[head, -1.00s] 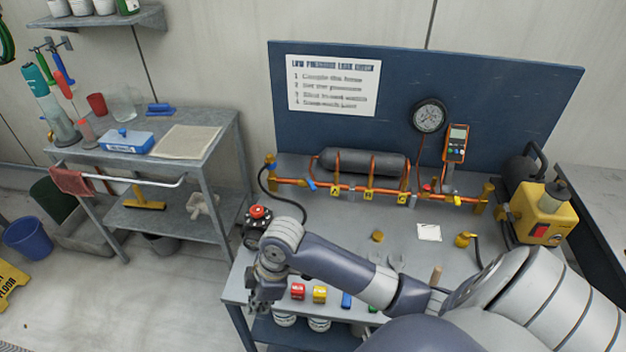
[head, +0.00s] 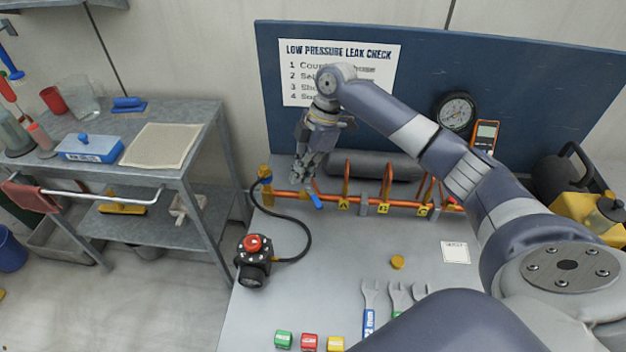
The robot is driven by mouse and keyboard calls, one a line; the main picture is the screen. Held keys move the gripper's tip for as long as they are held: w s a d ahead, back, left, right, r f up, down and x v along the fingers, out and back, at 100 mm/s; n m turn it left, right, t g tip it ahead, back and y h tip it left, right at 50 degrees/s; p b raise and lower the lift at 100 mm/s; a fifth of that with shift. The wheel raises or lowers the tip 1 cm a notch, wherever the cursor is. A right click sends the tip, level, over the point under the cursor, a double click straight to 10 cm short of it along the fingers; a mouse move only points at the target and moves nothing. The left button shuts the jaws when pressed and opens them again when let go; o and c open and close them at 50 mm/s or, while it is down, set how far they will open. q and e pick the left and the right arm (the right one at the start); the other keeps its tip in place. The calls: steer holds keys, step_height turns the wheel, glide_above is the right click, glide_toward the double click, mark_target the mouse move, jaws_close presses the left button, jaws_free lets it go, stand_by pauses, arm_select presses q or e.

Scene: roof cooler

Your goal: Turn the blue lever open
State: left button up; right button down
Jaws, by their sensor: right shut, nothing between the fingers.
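The blue lever (head: 317,201) sits on the copper pipe (head: 285,195) near its left end, at the back of the workbench. It slants down to the right from the pipe. My right gripper (head: 300,178) is just above and left of the lever, pointing down, shut and empty. I cannot tell whether its fingertips touch the lever. The gripper hides part of the pipework behind it. My left gripper is not in view.
A black hose runs from the pipe's left end to a regulator with a red knob (head: 252,244). Copper risers join a grey tank (head: 375,165) behind the pipe. Wrenches (head: 370,300) and coloured blocks lie at the front. The bench middle is mostly clear.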

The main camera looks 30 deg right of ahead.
mark_target(313, 197)
steer(key=a+p+x, duration=0.1)
steer(key=p+x, duration=0.2)
steer(key=x, duration=0.6)
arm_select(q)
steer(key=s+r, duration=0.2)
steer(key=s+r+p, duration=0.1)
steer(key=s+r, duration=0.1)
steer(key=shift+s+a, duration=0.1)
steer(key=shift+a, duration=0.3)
arm_select(e)
steer(key=shift+n, duration=0.4)
steer(key=d, duration=0.1)
steer(key=s+d, duration=0.1)
steer(key=d, duration=0.2)
steer(key=shift+s+d, duration=0.15)
steer(key=shift+s, duration=0.15)
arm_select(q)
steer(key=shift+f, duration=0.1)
